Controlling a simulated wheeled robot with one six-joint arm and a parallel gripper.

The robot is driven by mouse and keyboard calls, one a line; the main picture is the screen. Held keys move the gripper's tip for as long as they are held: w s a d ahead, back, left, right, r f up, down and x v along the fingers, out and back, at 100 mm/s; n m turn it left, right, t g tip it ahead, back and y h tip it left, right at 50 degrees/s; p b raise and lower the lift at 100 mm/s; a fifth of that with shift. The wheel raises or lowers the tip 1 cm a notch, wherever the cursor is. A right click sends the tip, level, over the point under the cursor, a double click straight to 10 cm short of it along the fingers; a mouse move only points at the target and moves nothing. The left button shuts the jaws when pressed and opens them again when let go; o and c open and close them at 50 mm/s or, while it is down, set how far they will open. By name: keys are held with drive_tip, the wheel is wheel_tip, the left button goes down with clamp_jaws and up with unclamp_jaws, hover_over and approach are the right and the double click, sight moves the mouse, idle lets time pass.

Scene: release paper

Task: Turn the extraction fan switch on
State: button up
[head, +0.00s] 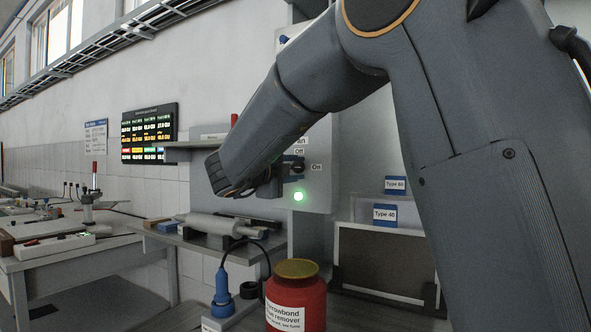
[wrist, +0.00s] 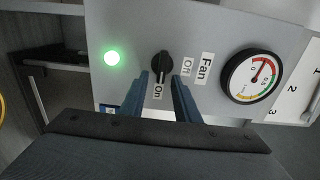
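The fan switch is a black rotary knob (wrist: 161,66) on a grey panel (wrist: 125,35). Its long grip lies in line with the "On" label (wrist: 158,92), and the "Off" label (wrist: 187,66) is off to its side. A green lamp (wrist: 111,58) beside the knob is lit; it also shows in the head view (head: 298,197). My gripper (wrist: 160,80) is open, its two blue fingers on either side of the knob's lower end with gaps visible. Contact cannot be judged. In the head view my arm hides part of the panel and the gripper is mostly covered.
A round gauge (wrist: 252,76) is on the same panel. In the head view, a red jar (head: 296,302) and a blue-handled tool (head: 222,288) stand below my arm. A shelf with a roller (head: 215,225) is at left, and a framed dark screen (head: 382,262) is at right.

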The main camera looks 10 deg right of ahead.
drive_tip(key=v, duration=0.8)
drive_tip(key=shift+b, duration=0.4)
